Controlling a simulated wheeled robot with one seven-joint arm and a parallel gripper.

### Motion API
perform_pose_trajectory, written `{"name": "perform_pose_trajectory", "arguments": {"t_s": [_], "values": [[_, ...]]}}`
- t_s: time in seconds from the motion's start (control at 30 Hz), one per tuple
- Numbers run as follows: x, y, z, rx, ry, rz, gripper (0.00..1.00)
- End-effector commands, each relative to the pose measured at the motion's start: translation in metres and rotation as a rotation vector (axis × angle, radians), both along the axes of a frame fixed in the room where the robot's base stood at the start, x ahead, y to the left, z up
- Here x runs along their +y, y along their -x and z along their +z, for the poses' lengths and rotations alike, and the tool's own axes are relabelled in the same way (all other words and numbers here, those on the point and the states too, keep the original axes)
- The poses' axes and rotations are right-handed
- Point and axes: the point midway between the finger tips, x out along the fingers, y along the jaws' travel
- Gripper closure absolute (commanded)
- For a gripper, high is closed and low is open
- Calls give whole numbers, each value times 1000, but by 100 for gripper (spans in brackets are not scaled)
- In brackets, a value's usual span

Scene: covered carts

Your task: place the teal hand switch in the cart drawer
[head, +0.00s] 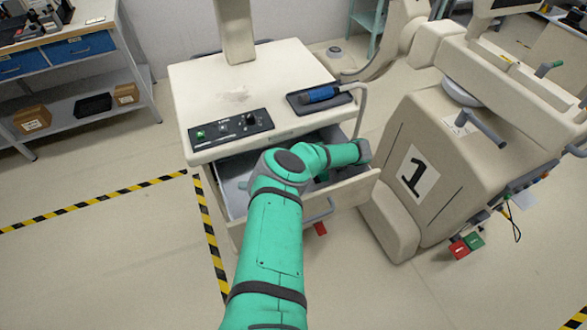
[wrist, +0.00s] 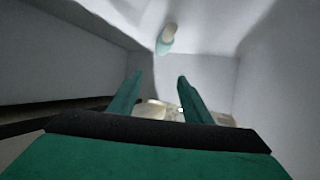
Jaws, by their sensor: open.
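The cart drawer (head: 349,191) is pulled open at the front of the beige cart. My arm reaches over it and hides much of its inside in the head view. In the wrist view my gripper (wrist: 159,78) is open, with its two teal fingers apart and nothing between them. A small teal piece with a pale end, which looks like the hand switch (wrist: 165,42), lies inside the pale-walled drawer, beyond my fingertips and apart from them. I cannot make out the switch in the head view.
A control panel (head: 230,133) and a dark tray (head: 298,107) holding a blue-handled tool (head: 321,94) are on the cart top. The floor to the left is free, with striped tape.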

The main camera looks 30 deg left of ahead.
Motion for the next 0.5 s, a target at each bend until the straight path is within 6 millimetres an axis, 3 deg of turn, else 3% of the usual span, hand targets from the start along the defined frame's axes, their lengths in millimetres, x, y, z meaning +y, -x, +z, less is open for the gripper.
{"name": "perform_pose_trajectory", "arguments": {"t_s": [0.2,0.5], "values": [[-22,-12,11,-1,-1,-1,55],[-28,-14,13,0,0,1,55]]}}
